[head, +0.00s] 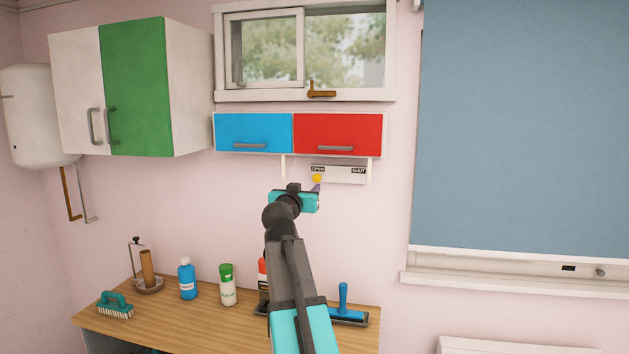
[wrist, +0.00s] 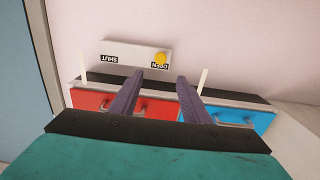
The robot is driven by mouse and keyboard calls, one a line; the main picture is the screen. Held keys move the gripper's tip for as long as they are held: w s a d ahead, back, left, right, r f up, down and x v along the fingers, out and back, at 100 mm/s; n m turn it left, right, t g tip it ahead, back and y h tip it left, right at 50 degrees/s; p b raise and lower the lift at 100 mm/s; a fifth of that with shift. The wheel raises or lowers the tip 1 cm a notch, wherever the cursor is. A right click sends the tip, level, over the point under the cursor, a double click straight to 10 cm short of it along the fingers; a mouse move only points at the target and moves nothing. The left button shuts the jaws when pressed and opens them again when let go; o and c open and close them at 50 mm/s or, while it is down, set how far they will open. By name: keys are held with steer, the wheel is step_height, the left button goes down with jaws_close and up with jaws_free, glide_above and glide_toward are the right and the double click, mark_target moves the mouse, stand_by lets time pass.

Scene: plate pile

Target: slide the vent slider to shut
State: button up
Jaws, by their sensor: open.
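The vent slider panel (head: 347,176) is a white strip on the wall under the red cabinet, labelled OPEN at its left and SHUT at its right. Its yellow knob (head: 317,178) sits at the OPEN end. In the wrist view the picture is turned over: the panel (wrist: 132,52) shows with SHUT at left, and the knob (wrist: 160,58) at right by OPEN. My gripper (head: 316,188) is just below the knob in the head view. In the wrist view its two fingers (wrist: 160,80) are apart with nothing between them, and the knob lies beyond their tips.
A blue cabinet (head: 253,132) and a red cabinet (head: 338,134) hang directly above the panel, with a window above them. Below, a wooden counter (head: 200,318) holds several bottles, a brush and a blue squeegee (head: 344,305). A blue blind (head: 520,130) covers the right wall.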

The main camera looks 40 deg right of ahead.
mark_target(317, 178)
steer(key=p+x, duration=0.4)
steer(key=x, duration=0.7)
steer(key=shift+d+r+p, duration=0.15)
steer(key=shift+p, duration=0.15)
steer(key=shift+p+x, duration=0.4)
steer(key=shift+x, duration=0.6)
jaws_close()
